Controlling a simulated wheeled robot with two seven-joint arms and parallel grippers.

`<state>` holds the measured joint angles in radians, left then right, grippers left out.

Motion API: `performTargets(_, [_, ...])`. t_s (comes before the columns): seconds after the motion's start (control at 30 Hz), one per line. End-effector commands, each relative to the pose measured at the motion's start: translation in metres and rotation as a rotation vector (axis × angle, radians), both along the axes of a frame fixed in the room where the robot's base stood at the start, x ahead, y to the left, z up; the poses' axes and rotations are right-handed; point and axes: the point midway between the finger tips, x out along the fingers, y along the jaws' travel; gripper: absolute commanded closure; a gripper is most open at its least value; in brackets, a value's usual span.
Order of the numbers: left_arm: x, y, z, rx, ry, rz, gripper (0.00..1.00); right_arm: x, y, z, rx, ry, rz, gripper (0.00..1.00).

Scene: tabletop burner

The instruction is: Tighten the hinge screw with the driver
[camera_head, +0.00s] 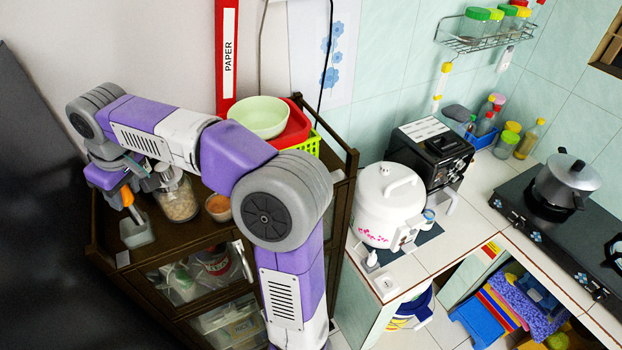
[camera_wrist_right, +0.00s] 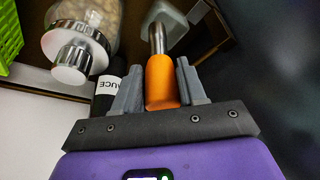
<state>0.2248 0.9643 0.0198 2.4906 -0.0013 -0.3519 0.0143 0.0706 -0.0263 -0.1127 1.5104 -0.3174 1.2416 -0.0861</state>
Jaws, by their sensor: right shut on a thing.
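The driver has an orange handle (camera_head: 127,196) and a metal shaft; it also shows in the right wrist view (camera_wrist_right: 162,82). My right gripper (camera_head: 124,188) is shut on the orange handle, with one finger on each side of it in the wrist view (camera_wrist_right: 160,86). The driver's lower end reaches into or in front of a small grey holder (camera_head: 137,236) on the left of the cabinet top, also in the wrist view (camera_wrist_right: 176,24). I cannot tell whether the shaft is still inside it. I cannot make out a hinge screw. My left gripper is not in view.
A glass jar (camera_head: 176,197) and a small brown bowl (camera_head: 219,207) stand right of the holder on the dark brown cabinet (camera_head: 170,275). A red tray with a green bowl (camera_head: 258,117) is behind. A dark bottle (camera_wrist_right: 104,95) is close to one finger.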

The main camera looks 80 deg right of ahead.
Motion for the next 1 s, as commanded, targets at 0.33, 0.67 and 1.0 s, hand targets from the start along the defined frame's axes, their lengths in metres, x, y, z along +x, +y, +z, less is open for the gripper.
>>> performTargets(0.33, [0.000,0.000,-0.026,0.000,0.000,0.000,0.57,-0.081,-0.031,-0.003,-0.001,-0.006,-0.037,1.00])
performTargets(0.67, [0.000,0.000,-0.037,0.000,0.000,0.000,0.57,-0.159,-0.059,-0.004,-0.001,-0.005,-0.070,1.00])
performTargets(1.0, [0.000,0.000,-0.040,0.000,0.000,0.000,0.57,-0.239,-0.088,-0.004,-0.001,-0.005,-0.103,1.00])
